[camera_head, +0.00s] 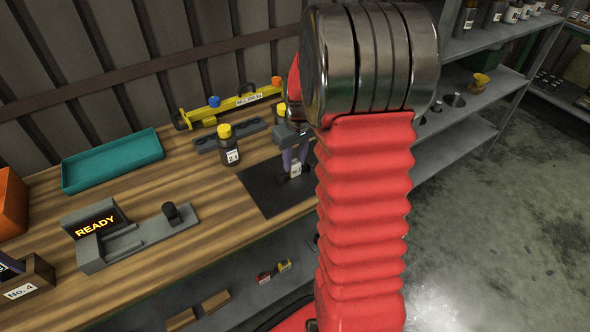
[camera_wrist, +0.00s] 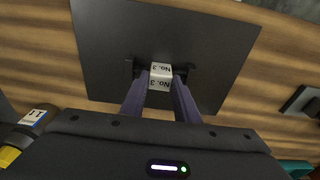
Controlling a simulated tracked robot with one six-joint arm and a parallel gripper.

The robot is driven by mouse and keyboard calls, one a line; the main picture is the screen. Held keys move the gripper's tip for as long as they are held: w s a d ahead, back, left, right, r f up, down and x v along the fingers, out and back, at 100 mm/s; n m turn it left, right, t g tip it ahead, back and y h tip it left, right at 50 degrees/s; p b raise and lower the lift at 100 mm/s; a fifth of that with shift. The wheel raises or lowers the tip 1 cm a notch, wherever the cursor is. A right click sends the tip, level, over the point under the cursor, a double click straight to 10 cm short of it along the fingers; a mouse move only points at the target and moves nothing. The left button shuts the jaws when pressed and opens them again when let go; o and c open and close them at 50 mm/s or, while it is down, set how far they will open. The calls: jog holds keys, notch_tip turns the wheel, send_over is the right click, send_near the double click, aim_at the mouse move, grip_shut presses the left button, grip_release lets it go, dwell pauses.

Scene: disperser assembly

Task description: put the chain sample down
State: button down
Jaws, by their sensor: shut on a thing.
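A small block with a white "No. 3" label, seemingly the chain sample (camera_wrist: 160,76), is between my gripper's fingers in the wrist view. My gripper (camera_wrist: 160,84) is shut on it. In the head view my gripper (camera_head: 294,170) points down over the black mat (camera_head: 262,196) on the wooden bench, and the labelled block (camera_head: 296,169) shows between the fingers. The mat (camera_wrist: 100,45) also lies behind the block in the wrist view. The block is at or just above the mat; I cannot tell if it touches. My arm hides the mat's right part in the head view.
A dark bottle with a yellow cap (camera_head: 230,150) stands just left of the mat, before a yellow rail (camera_head: 235,104). Further left are a teal tray (camera_head: 112,162), a grey device reading READY (camera_head: 97,228) and a "No. 4" block (camera_head: 27,285). Grey shelves (camera_head: 470,85) stand right.

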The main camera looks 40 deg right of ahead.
aim_at(294, 163)
notch_tip(294, 163, up, 10)
dwell(0.8)
dwell(0.5)
